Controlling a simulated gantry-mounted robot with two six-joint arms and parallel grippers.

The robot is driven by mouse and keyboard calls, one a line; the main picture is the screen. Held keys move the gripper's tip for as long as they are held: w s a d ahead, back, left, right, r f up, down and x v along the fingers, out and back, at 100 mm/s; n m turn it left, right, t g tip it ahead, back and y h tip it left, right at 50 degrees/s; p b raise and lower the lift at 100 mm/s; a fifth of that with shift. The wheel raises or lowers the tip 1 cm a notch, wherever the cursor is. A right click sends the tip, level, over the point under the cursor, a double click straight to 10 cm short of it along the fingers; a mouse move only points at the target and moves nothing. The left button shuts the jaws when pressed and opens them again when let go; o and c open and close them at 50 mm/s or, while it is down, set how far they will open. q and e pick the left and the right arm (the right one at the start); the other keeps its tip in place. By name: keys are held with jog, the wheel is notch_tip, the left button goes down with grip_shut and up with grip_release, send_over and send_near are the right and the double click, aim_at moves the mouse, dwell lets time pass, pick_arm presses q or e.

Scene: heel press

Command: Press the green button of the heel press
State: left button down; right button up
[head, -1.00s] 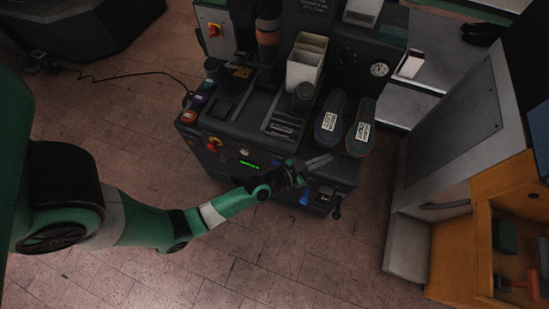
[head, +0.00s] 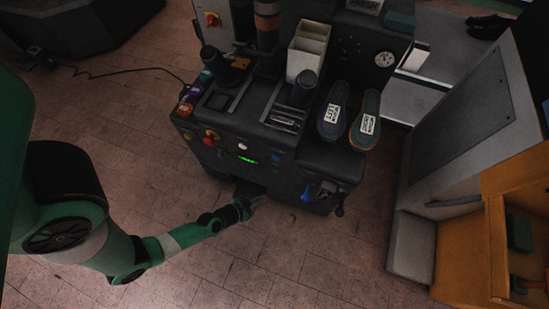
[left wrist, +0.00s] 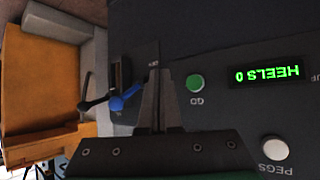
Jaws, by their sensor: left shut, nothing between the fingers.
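The heel press (head: 290,135) stands in the middle of the head view. In the left wrist view its green button (left wrist: 194,83), marked GO, sits on the dark front panel between a blue-handled lever (left wrist: 127,98) and a green display (left wrist: 264,76) reading HEELS 0. I cannot make out the button clearly in the head view. My left gripper (head: 258,200) is low in front of the press. Its closed, empty fingers (left wrist: 158,80) show beside the button in the left wrist view, and do not cover it. My right gripper is not in view.
A white knob (left wrist: 274,148) marked PEGS is on the panel. An orange cabinet (head: 470,240) and a grey housing (head: 455,130) are to the right. The tiled floor (head: 330,265) in front is clear.

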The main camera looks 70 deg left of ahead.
aim_at(275, 170)
pick_arm(q)
jog(key=w+a+b, duration=0.3)
jog(key=w+a, duration=0.2)
jog(key=a, duration=0.1)
jog(key=shift+w+a, duration=0.4)
dwell(2.1)
jog(key=shift+w+a, duration=0.3)
jog(key=shift+a, duration=0.05)
